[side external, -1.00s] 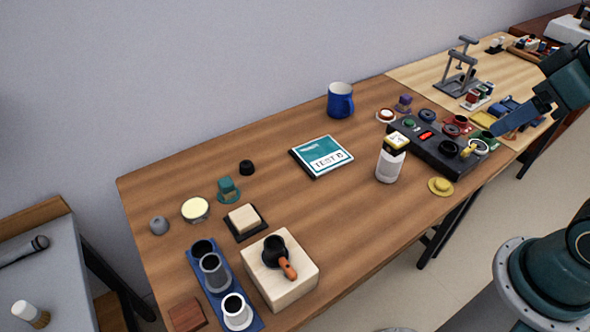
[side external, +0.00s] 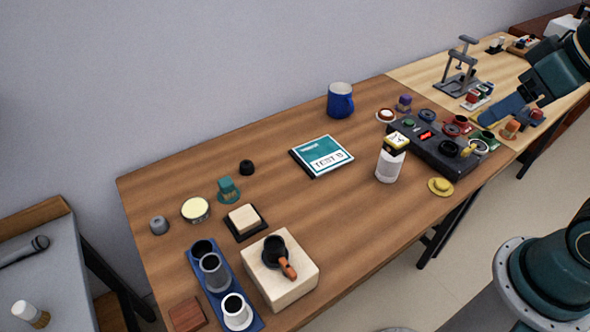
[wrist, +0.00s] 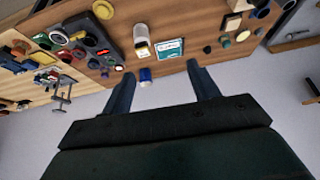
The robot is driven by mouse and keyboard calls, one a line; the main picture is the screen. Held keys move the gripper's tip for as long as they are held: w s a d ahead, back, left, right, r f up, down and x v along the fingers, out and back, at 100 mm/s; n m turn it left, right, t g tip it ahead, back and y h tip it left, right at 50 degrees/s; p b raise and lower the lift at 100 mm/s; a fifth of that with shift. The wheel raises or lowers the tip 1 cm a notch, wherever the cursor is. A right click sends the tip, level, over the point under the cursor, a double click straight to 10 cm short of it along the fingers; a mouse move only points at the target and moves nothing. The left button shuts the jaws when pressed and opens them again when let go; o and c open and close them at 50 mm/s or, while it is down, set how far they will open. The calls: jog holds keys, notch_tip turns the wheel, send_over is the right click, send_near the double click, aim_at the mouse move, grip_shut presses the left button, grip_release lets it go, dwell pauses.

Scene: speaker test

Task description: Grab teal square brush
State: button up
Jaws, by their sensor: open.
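The teal square brush (side external: 228,187) looks like a small teal block on a round teal base, on the left part of the brown table. It also shows small in the wrist view (wrist: 225,42). My gripper (side external: 516,108) is far to its right, raised above the right end of the tables. In the wrist view my gripper (wrist: 160,69) has its two fingers wide apart with nothing held between them.
Near the brush are a black knob (side external: 247,167), a cream-topped round tin (side external: 195,209) and a cream block (side external: 244,218). A teal-and-white box (side external: 322,156), a white bottle (side external: 389,163), a blue mug (side external: 340,101) and a black control panel (side external: 430,150) stand farther right.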

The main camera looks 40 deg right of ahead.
jog(key=w+a+r+m+y, duration=0.15)
jog(key=w+a, duration=0.25)
jog(key=w, duration=0.5)
jog(key=m+g+y, duration=0.1)
jog(key=m+y, duration=1)
jog(key=m, duration=0.1)
send_over(227, 188)
jog(key=d, duration=0.8)
notch_tip(227, 188, down, 20)
jog(key=f+m+y, duration=0.1)
jog(key=f+m, duration=0.1)
jog(key=f, duration=0.2)
jog(key=a+f+m+t+y, duration=0.1)
jog(key=f+m, duration=0.2)
jog(key=f, duration=0.1)
jog(key=a+f+m+y, duration=0.1)
jog(key=f+m, duration=0.1)
jog(key=f, duration=0.2)
jog(key=shift+s+a+m+t+y, duration=0.15)
jog(key=shift+m+t+y, duration=0.1)
jog(key=shift+m+t, duration=0.15)
jog(key=shift+s+f+m, duration=0.1)
jog(key=shift+f+m, duration=0.45)
jog(key=shift+f, duration=0.15)
jog(key=shift+a, duration=0.1)
jog(key=shift+w+a, duration=0.25)
jog(key=shift+a, duration=0.2)
jog(key=shift+a, duration=0.1)
